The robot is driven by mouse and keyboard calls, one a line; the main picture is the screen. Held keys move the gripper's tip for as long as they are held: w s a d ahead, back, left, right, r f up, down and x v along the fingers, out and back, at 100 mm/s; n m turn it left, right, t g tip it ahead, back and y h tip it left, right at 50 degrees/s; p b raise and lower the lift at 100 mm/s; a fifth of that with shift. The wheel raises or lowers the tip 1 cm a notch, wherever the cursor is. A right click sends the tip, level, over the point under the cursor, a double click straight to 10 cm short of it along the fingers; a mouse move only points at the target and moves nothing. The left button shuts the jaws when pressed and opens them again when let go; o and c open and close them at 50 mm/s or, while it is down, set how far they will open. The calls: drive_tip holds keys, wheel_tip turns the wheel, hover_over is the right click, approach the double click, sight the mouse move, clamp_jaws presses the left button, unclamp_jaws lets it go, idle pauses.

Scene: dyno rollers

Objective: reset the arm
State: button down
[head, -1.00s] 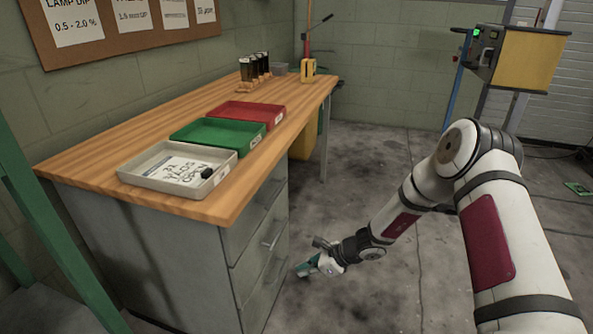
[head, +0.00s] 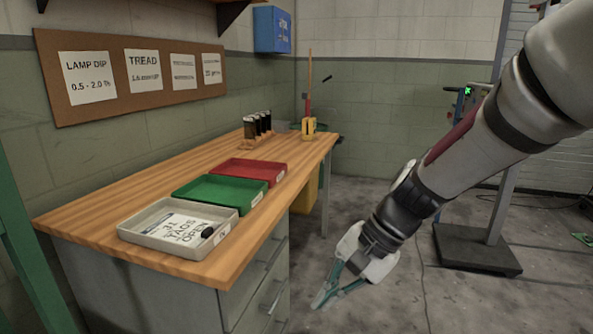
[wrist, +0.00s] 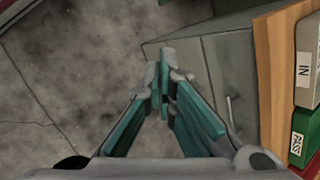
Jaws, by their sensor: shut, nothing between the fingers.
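My gripper (head: 325,300) hangs in front of the workbench, over the floor to the right of the drawers in the head view. It points down and to the left. In the wrist view its teal fingers (wrist: 163,75) meet at the tips, and nothing is between them. My arm comes in from the upper right of the head view and touches nothing that I can see.
A wooden workbench (head: 150,180) on the left bears a grey tray (head: 150,239) with a card and a dark object, a green tray (head: 225,202) and a red tray (head: 262,180). Grey drawers (head: 265,290) are beside my gripper. A stand (head: 480,250) is at right; open floor lies between.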

drive_tip(key=s+d+r+n+h, duration=0.2)
drive_tip(key=s+d, duration=0.3)
drive_tip(key=s, duration=0.4)
drive_tip(key=s+d+r+n+h, duration=0.2)
drive_tip(key=s+d+n, duration=0.15)
drive_tip(key=s, duration=0.55)
drive_tip(key=s+d+r+n+h, duration=0.1)
drive_tip(key=s+d+r+h, duration=0.15)
drive_tip(key=s+d, duration=0.45)
wheel_tip(320, 180, up, 32)
drive_tip(key=s+a+t+p, duration=0.1)
drive_tip(key=t+p, duration=0.3)
drive_tip(key=p, duration=2.6)
drive_tip(key=shift+s+a, duration=0.35)
drive_tip(key=shift+s, duration=0.1)
